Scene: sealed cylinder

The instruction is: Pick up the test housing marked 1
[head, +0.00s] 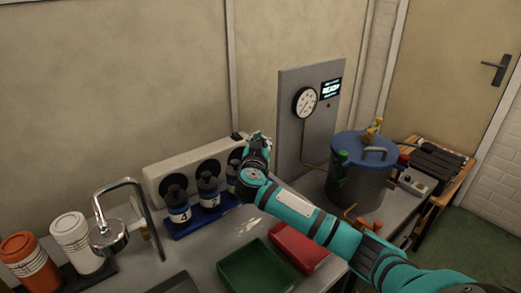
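Dark cylindrical housings with blue labels stand in a blue rack (212,221) on the steel bench. The leftmost housing (180,215) is marked 4. A middle housing (209,200) and a partly hidden one (232,182) stand to its right; I cannot read their numbers for sure. I cannot make out a mark 1 on any of them. My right gripper (258,142) is at the right end of the row, its arm covering that end. Its fingers are small and dark, and I cannot tell whether they hold anything. My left gripper is not in view.
A chrome tap (130,190) and orange and white canisters (28,257) stand at left. A green tray (258,270) and red tray (300,246) lie in front. A blue-lidded pot (360,170) and a gauge panel (300,130) stand right of the rack.

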